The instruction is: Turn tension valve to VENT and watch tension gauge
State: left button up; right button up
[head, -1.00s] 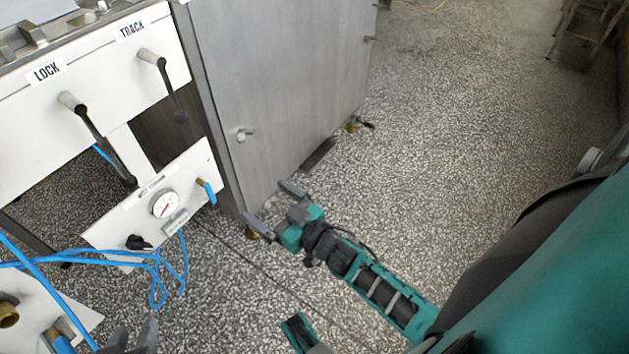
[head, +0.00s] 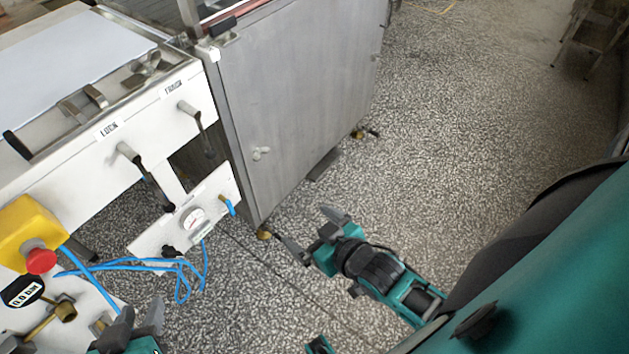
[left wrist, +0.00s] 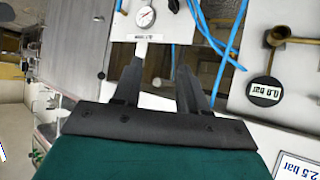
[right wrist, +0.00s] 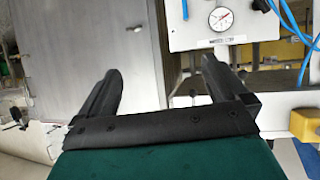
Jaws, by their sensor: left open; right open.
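The white tension panel (head: 151,241) hangs below the LOCK and TRACK levers in the head view. Its round gauge (head: 193,217) also shows in the left wrist view (left wrist: 145,17) and right wrist view (right wrist: 221,20); the reading is too small to tell. The black valve knob (head: 169,251) is at the panel's lower left; its pointing direction is unclear. My left gripper (head: 140,318) is open and empty at the bottom, below and apart from the knob. My right gripper (head: 308,232) is open and empty over the floor, right of the panel.
The LOCK lever (head: 146,177) and TRACK lever (head: 196,128) hang above the panel. Blue hoses (head: 130,264) loop below it. A red stop button (head: 41,261) on a yellow box is at the left. A steel cabinet (head: 300,100) stands behind.

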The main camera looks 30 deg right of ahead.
pick_arm(q)
jog(key=shift+r+p, duration=0.5)
jog(key=shift+r, duration=0.3)
pick_arm(e)
jog(key=shift+s+a+r+g, duration=0.25)
jog(key=shift+s+r+g, duration=0.15)
jog(key=shift+s+r, duration=0.4)
pick_arm(q)
jog(key=shift+y, duration=0.6)
jog(key=a+f, duration=0.1)
jog(key=s+a+f+p, duration=0.1)
jog(key=a+f, duration=0.1)
jog(key=f, duration=0.1)
jog(key=shift+s+a, duration=0.25)
jog(key=shift+s, duration=0.15)
pick_arm(e)
jog(key=shift+s+a+r+g, duration=0.3)
jog(key=shift+s+r, duration=0.3)
jog(key=shift+s, duration=0.15)
